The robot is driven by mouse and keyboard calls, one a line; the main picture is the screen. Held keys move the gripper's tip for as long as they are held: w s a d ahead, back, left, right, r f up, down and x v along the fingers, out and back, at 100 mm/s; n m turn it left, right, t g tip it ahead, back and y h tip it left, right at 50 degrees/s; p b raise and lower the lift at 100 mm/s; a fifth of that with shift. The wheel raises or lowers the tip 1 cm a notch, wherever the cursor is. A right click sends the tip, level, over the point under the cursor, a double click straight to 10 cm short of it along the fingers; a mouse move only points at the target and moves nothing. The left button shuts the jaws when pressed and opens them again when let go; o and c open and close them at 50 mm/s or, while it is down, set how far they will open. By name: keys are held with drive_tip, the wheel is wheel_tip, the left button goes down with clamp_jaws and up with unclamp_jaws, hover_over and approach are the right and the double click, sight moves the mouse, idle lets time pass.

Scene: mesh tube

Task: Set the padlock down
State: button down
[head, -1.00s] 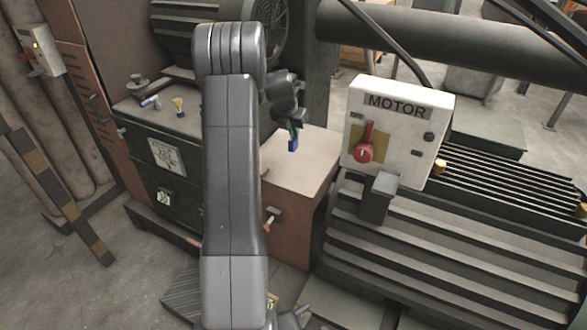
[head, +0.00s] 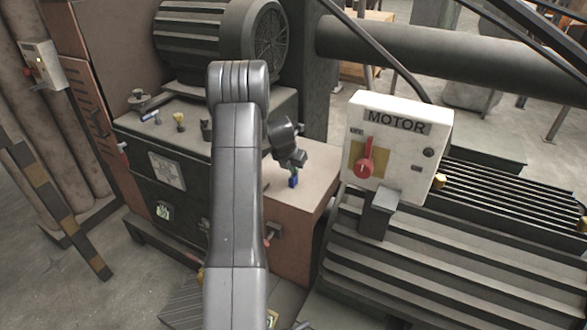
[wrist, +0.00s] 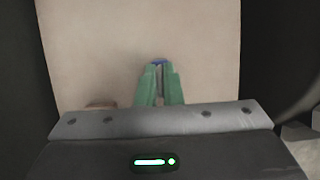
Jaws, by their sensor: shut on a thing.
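The blue padlock (head: 293,181) hangs from my gripper (head: 294,171) over the pale top of the reddish-brown cabinet (head: 312,178). In the wrist view, the green fingers of my gripper (wrist: 160,82) are closed together on the padlock, and only a small blue part of the padlock (wrist: 158,61) shows at their tips. The fingers hide the rest of it. The padlock is at or just above the cabinet top; I cannot tell whether it touches. The pale top fills the middle of the wrist view (wrist: 95,45).
The white MOTOR box (head: 400,145) with a red switch handle (head: 366,165) stands close on the right. The pale top around the padlock looks mostly clear.

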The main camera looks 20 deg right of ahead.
drive_tip(key=c, duration=1.6)
unclamp_jaws()
drive_tip(key=shift+f, duration=0.1)
drive_tip(key=v, duration=1.2)
